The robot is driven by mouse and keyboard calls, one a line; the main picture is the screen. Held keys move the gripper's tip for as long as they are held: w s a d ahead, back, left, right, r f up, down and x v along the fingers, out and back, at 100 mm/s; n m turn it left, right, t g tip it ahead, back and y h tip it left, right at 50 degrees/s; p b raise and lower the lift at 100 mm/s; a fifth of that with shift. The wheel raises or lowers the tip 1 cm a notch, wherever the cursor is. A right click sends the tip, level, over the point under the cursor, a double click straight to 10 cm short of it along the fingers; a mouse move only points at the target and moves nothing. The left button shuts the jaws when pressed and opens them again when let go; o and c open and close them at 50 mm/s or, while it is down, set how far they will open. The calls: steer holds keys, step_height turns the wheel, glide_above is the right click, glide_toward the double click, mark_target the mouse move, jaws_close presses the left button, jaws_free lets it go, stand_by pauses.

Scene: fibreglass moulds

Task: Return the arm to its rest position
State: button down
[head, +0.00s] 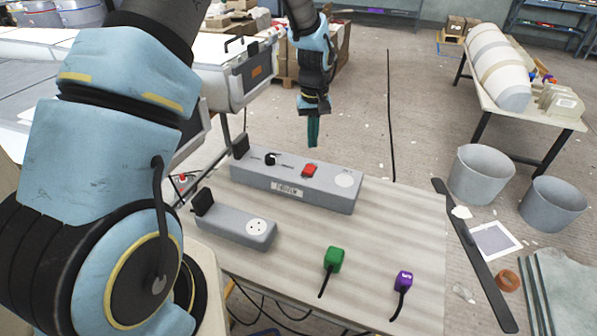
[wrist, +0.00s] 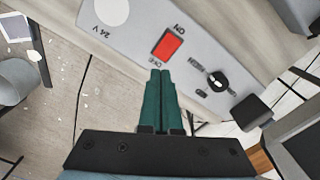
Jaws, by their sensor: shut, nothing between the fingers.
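My gripper (head: 313,132) hangs above the far edge of the table, fingers pointing down. Its green fingers are shut together and empty; they also show in the wrist view (wrist: 160,75). Below and in front of it a grey control box (head: 322,190) lies on the table, apart from the fingers in the head view. The box carries a red switch (head: 310,169), a black knob (head: 270,159) and a round white disc. In the wrist view the red switch (wrist: 167,44) lies just beyond the fingertips, with ON and OFF marked beside it.
A grey socket block (head: 236,226), a green plug (head: 333,259) and a purple plug (head: 403,281) sit on the table (head: 370,230). Grey buckets (head: 482,175) stand on the floor to the right. A white machine (head: 238,72) stands behind on the left.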

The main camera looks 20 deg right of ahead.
steer(key=shift+r, duration=0.3)
steer(key=s+a+r, duration=0.1)
steer(key=a+r, duration=0.3)
steer(key=a, duration=0.4)
steer(key=s+a+r+t, duration=0.1)
steer(key=s+a+r, duration=0.15)
steer(key=a, duration=0.55)
steer(key=s+a+r, duration=0.1)
steer(key=a+r, duration=0.3)
steer(key=a, duration=0.4)
steer(key=s+a+r, duration=0.2)
steer(key=s+a, duration=0.5)
steer(key=a, duration=0.1)
steer(key=shift+n+t, duration=0.3)
steer(key=shift+n, duration=0.1)
